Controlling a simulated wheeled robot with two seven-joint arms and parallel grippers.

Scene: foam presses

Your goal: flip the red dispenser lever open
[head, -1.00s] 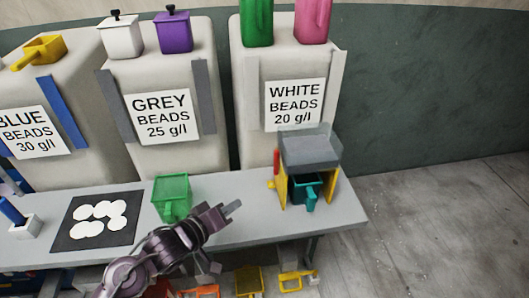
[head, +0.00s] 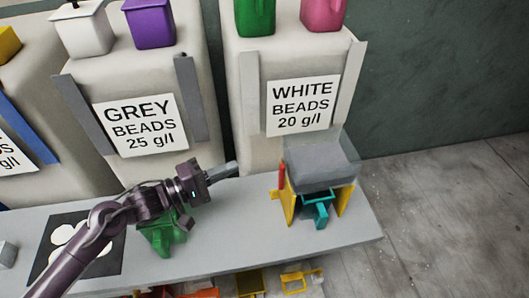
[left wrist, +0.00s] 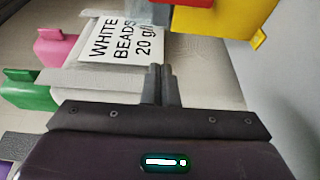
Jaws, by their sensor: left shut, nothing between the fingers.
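The dispenser (head: 322,160) stands on the bench's right part, with a grey see-through hopper on yellow side supports. Its red lever (head: 281,176) is upright along the dispenser's left side. A teal scoop (head: 319,211) sits under the hopper. My left gripper (head: 236,168) is shut and empty, to the left of the lever and apart from it, pointing towards it. In the left wrist view the shut fingers (left wrist: 157,72) show at the centre. The red lever (left wrist: 190,3) and a yellow support (left wrist: 222,20) are cut off at the top. My right gripper is not in view.
A green scoop (head: 160,236) stands on the bench (head: 255,235) below my left arm. Large bead sacks stand behind the bench, labelled grey (head: 141,125) and white (head: 302,104).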

